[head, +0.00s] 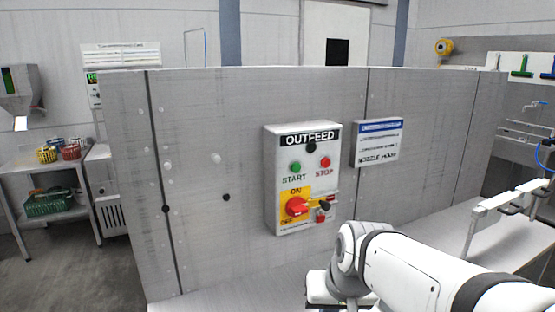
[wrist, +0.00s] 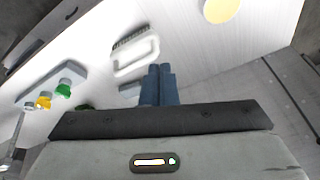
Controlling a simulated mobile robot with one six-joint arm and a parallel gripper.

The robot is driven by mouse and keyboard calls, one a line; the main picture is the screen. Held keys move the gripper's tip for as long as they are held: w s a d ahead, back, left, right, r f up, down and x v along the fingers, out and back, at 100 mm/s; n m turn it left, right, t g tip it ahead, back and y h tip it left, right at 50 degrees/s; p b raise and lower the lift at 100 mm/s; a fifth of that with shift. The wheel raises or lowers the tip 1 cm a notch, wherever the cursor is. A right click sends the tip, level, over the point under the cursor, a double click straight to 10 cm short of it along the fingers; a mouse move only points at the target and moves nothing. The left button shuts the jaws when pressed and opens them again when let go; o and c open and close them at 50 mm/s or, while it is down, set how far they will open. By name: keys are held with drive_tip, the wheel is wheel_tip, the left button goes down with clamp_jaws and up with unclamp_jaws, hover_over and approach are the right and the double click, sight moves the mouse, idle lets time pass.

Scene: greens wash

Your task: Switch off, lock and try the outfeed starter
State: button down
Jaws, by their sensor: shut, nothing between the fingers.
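The grey OUTFEED starter box (head: 274,190) is fixed to the grey panel wall in the head view. It has a green START button (head: 295,167), a red STOP button (head: 325,163) and a black round part near the top. Low on it, a red rotary handle (head: 297,207) sits on a yellow plate with ON above and OFF at lower left; its exact angle is too small to tell. A small red and black item (head: 321,214), perhaps a padlock, is right of the handle. My gripper (wrist: 158,70) is shut and empty, low and apart from the box.
A NOZZLE sign (head: 379,143) is right of the box. In the wrist view, a white-handled brush (wrist: 136,54), a grey block (wrist: 48,86) with green and yellow tops, and a yellow disc (wrist: 220,9) are on the white surface. A shelf (head: 40,168) with baskets stands left.

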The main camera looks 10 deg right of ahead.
sight(296, 168)
drive_tip(key=w+d+r+m+t+p, duration=0.1)
drive_tip(key=w+r+m+t+p, duration=0.1)
drive_tip(key=w+r, duration=0.6)
drive_tip(key=w+d+r+m+t+y+p, duration=0.1)
drive_tip(key=w+r+p, duration=0.3)
drive_tip(key=w+r, duration=0.4)
drive_tip(key=shift+w+d+r+m+t, duration=0.25)
drive_tip(key=shift+r+m+t, duration=0.15)
drive_tip(key=shift+r+t, duration=0.45)
drive_tip(key=w+a+p, duration=0.2)
drive_tip(key=w+p, duration=0.2)
drive_tip(key=w, duration=0.4)
drive_tip(key=shift+w+a, duration=0.15)
drive_tip(key=shift+a, duration=0.25)
drive_tip(key=shift+w, duration=0.1)
drive_tip(key=shift+w+a, duration=0.15)
drive_tip(key=shift+w, duration=0.15)
